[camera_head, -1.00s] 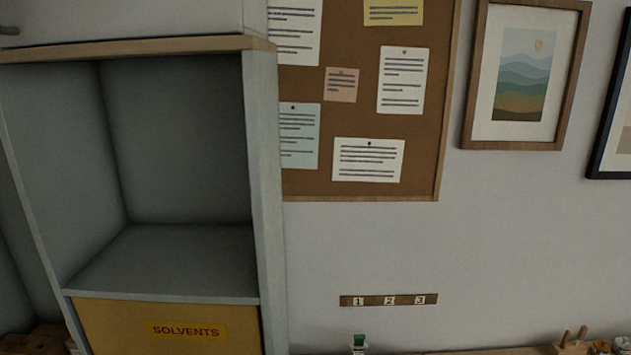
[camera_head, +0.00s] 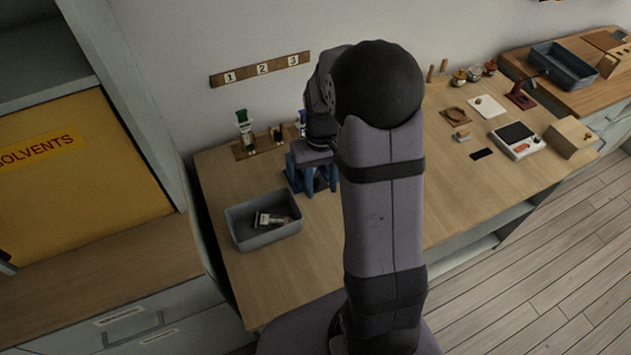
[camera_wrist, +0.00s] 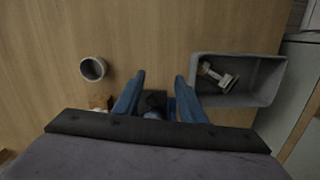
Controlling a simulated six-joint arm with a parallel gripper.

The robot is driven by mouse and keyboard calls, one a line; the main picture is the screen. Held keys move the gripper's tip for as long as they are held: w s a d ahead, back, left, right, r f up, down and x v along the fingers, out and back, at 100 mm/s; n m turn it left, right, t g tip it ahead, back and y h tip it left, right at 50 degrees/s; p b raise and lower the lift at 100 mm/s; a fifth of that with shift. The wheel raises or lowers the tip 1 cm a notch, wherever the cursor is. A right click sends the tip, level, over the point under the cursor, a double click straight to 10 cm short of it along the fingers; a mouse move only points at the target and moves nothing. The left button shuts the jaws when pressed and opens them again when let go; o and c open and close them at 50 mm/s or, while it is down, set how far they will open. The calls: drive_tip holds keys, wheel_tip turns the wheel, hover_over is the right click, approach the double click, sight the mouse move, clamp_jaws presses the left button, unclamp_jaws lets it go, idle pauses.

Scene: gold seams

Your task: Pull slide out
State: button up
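My gripper (camera_head: 312,178) is above the wooden workbench (camera_head: 270,285), pointing down, right of the grey tray. In the wrist view its two blue fingers (camera_wrist: 157,82) stand apart. A dark object with a blue part (camera_wrist: 153,101) shows between and behind them; I cannot tell whether they touch it. I cannot make out for certain which thing is the slide. A green-capped item (camera_head: 244,130) stands under number 1, a small dark item (camera_head: 277,135) under 2, and a blue item (camera_head: 302,118) under 3, partly hidden by my arm.
The grey tray (camera_head: 233,222) holds a pale labelled object (camera_head: 270,219). A number strip (camera_head: 261,69) is on the wall. A grey cup (camera_wrist: 93,68) stands left in the wrist view. The cabinet with a SOLVENTS panel (camera_head: 80,180) is left; a scale (camera_head: 516,140) sits right.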

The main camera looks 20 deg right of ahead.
sight(316, 181)
drive_tip(key=w+d+r+n, duration=0.1)
drive_tip(key=w+r+n, duration=0.5)
drive_tip(key=w, duration=0.1)
drive_tip(key=shift+d+r+t, duration=0.35)
drive_tip(key=shift+t, duration=0.05)
drive_tip(key=shift+f+p, duration=1.7)
drive_tip(key=shift+f, duration=4.35)
drive_tip(key=shift+s, duration=0.15)
clamp_jaws()
